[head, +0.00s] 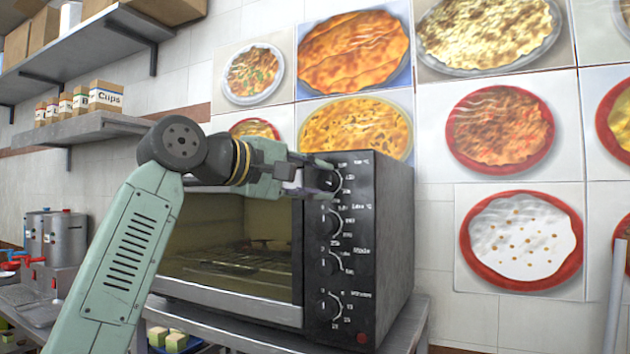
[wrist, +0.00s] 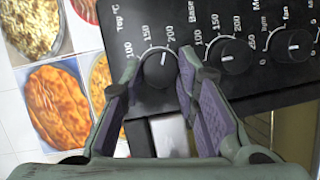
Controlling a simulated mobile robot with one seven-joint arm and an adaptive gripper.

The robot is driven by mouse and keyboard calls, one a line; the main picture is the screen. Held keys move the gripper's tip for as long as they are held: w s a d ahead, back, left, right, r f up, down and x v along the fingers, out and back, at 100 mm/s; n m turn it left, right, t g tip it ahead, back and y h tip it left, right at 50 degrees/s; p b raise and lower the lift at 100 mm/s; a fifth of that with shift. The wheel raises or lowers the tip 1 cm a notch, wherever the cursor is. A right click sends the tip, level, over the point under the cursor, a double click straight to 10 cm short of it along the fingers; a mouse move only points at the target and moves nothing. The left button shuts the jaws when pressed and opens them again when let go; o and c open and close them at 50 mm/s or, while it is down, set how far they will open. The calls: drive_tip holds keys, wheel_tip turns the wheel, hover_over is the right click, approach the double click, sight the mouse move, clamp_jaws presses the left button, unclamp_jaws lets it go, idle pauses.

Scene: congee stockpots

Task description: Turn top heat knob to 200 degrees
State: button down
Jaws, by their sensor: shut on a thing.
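The top heat knob (wrist: 160,70) is black and round, with a white pointer line. In the wrist view it sits between the two fingers of my gripper (wrist: 158,66), which are closed around its sides. The pointer tilts up and slightly right, towards the 150 to 200 part of the scale; I cannot read the exact setting. In the head view my gripper (head: 318,180) reaches the top of the black control panel (head: 358,270) and hides part of the knob. The panel belongs to a toaster oven (head: 395,235) with a glass door.
Several more knobs line the panel below, including the second knob (head: 331,222) and the bottom one (head: 331,305). The oven stands on a metal table (head: 240,333). Wall shelves (head: 85,130) with boxes are at the left. The space right of the oven is clear.

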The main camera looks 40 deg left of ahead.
drive_tip(key=shift+m, duration=0.6)
drive_tip(key=shift+y, duration=0.4)
drive_tip(key=c, duration=1.2)
unclamp_jaws()
drive_tip(key=s, duration=0.4)
drive_tip(key=s+a+r, duration=0.1)
drive_tip(key=s, duration=0.3)
drive_tip(key=s+r, duration=0.1)
drive_tip(key=s, duration=0.2)
drive_tip(key=shift+s+a+r, duration=0.1)
drive_tip(key=shift+s+a, duration=0.05)
drive_tip(key=shift+s, duration=0.25)
